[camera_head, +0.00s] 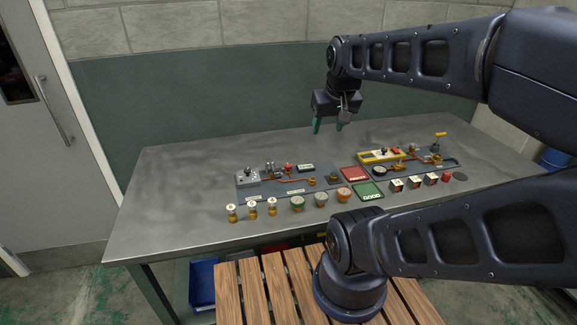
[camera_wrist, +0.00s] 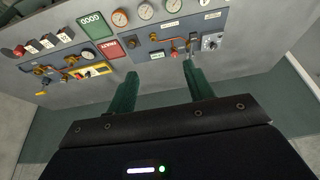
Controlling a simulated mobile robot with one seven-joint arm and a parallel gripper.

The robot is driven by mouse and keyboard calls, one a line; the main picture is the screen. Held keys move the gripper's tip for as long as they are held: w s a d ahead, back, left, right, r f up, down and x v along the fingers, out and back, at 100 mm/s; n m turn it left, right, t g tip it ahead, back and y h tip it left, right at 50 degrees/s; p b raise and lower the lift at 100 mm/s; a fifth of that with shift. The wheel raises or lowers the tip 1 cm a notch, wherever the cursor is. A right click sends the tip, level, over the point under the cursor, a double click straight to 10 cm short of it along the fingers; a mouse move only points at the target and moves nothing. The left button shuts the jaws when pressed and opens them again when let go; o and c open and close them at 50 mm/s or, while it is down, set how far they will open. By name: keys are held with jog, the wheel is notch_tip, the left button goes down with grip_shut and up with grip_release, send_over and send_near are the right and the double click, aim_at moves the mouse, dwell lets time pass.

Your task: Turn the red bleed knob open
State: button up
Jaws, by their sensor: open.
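A small red knob (camera_head: 288,168) stands on the left grey panel, beside copper-coloured piping. It also shows in the wrist view (camera_wrist: 174,54), between and beyond my fingertips. My gripper (camera_head: 328,127) is open and empty, with its two green fingers pointing down. It hangs above the table's back part, above and to the right of the red knob in the head view. In the wrist view the fingers (camera_wrist: 160,70) are spread apart and touch nothing.
The metal table (camera_head: 180,180) carries a row of gauges (camera_head: 297,202), a red card (camera_head: 355,174), a green GOOD card (camera_head: 369,191) and a yellow-framed part (camera_head: 381,157) on the right panel. Several small red-topped blocks (camera_head: 431,178) stand at front right. The table's left side is clear.

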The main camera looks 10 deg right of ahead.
jog(key=w, duration=0.1)
jog(key=m+g+y, duration=0.3)
jog(key=m+y, duration=0.1)
jog(key=m, duration=1.9)
send_over(289, 165)
jog(key=s+d, duration=0.2)
jog(key=d, duration=0.2)
notch_tip(289, 165, down, 21)
jog(key=shift+n, duration=0.3)
jog(key=x, duration=1)
jog(key=shift+w+f, duration=0.2)
jog(key=shift+w, duration=0.1)
jog(key=c, duration=1)
